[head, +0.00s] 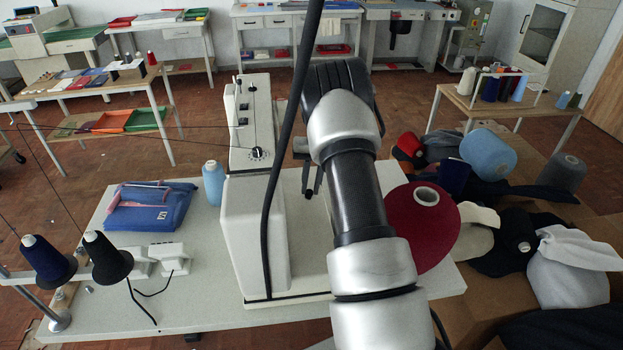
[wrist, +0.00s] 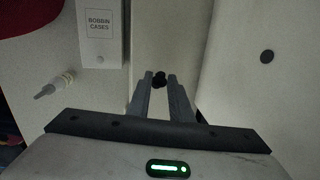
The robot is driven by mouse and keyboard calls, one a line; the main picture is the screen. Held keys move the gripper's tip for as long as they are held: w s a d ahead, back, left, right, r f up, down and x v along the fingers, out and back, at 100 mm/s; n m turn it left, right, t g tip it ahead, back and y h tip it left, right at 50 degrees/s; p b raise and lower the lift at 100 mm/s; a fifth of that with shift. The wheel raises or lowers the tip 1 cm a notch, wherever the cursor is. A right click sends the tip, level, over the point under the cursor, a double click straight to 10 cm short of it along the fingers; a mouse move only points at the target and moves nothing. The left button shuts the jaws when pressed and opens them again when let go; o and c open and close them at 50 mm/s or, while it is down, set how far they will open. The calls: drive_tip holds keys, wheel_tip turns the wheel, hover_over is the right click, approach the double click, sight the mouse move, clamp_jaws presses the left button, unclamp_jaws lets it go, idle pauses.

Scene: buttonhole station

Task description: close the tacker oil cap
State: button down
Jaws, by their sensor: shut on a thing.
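The white sewing machine, the tacker (head: 250,225), stands on the pale table in the head view. In the wrist view my gripper (wrist: 160,80) is shut on a small round black knob, which I take to be the oil cap (wrist: 159,76). The knob sits between the fingertips, close to the pale machine surface. What lies under it is hidden, so I cannot tell how the cap is seated. In the head view my arm covers the right side of the machine and hides the cap.
In the wrist view, a white box marked BOBBIN CASES (wrist: 100,32) and a small pale nozzle (wrist: 55,85) lie to the left. A large red cone (head: 412,228) stands right of my arm.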

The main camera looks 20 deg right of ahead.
drive_tip(key=shift+w+d+f+g, duration=0.1)
drive_tip(key=shift+w+f+g, duration=0.05)
drive_tip(key=shift+w+g, duration=0.55)
drive_tip(key=shift+g+y, duration=0.3)
drive_tip(key=shift+g, duration=0.2)
drive_tip(key=c, duration=1.8)
unclamp_jaws()
drive_tip(key=shift+c, duration=0.2)
